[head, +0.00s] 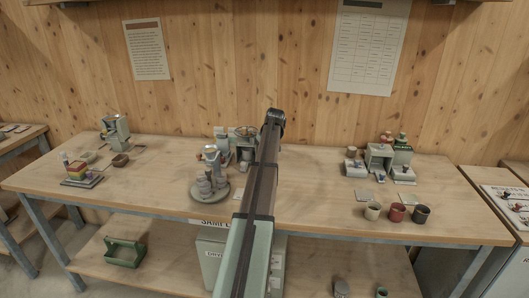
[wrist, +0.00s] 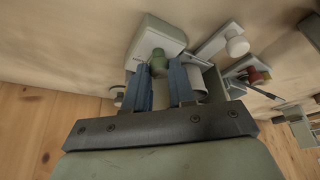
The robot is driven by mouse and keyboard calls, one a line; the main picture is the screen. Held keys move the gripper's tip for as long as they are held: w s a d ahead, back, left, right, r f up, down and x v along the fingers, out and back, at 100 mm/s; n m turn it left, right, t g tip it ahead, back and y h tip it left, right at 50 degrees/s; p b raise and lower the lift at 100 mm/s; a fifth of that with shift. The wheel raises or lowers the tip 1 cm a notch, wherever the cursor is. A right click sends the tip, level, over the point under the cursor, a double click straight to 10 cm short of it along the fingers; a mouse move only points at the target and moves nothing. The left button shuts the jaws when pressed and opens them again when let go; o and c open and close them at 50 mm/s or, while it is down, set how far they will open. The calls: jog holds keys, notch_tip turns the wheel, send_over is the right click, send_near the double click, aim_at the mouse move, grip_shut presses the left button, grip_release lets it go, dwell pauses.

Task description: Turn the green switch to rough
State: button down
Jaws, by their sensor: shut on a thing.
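The green switch (wrist: 158,60) is a small rounded knob on a pale grey-white housing (wrist: 150,37) in the wrist view. My gripper (wrist: 160,68) has its two blue fingers on either side of the switch and is shut on it. Dark print on the housing is too small to read, so I cannot tell which setting the switch points to. In the head view my arm reaches over the table and covers part of the grey machine (head: 243,134) at the back; the switch cannot be made out there.
In the wrist view a white bracket with a round knob (wrist: 237,46) stands close on the right, with a small red part (wrist: 254,75) beyond. On the table (head: 320,205), a grey canister stand (head: 209,187) is left of my arm; several cups and devices are right.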

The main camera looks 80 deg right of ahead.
dwell(0.3)
jog(key=c, duration=0.9)
grip_release()
jog(key=shift+c, duration=0.2)
jog(key=shift+r, duration=0.1)
jog(key=v, duration=1.3)
jog(key=shift+a+r, duration=0.2)
jog(key=shift+r, duration=0.1)
